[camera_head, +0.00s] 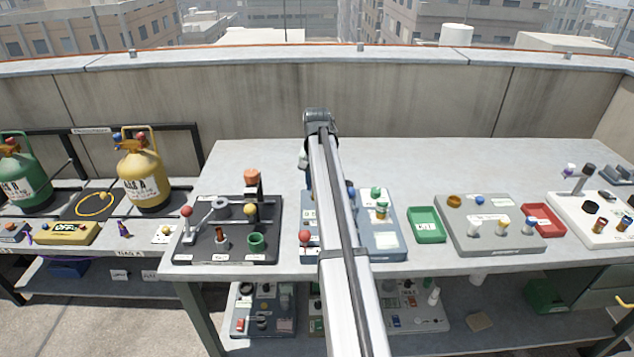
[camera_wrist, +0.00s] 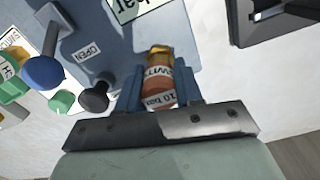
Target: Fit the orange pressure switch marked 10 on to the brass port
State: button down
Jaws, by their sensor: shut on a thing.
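In the wrist view my gripper (camera_wrist: 158,88) is shut on the orange pressure switch (camera_wrist: 160,93), a short orange cylinder with white labels, one reading "10 bar". The blue fingers grip it from both sides. A brass-yellow piece (camera_wrist: 159,53) shows at its far end, over the blue-grey panel (camera_wrist: 185,25). I cannot tell whether this is the brass port or part of the switch, nor whether the switch is seated. In the head view my arm hides the gripper and the switch, and covers part of the blue-grey panel (camera_head: 385,245).
Near the gripper in the wrist view are a blue knob (camera_wrist: 43,71), a green knob (camera_wrist: 62,102) and a black knob (camera_wrist: 95,97) beside an "OPEN" label. A dark board (camera_head: 230,255) stands left on the bench; a green tray (camera_head: 426,209) and grey board (camera_head: 500,240) stand right.

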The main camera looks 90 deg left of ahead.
jog(key=shift+f, duration=0.4)
jog(key=c, duration=0.7)
grip_release()
jog(key=shift+o, duration=0.2)
notch_tip(320, 180, up, 14)
jog(key=shift+f, duration=0.1)
dwell(0.3)
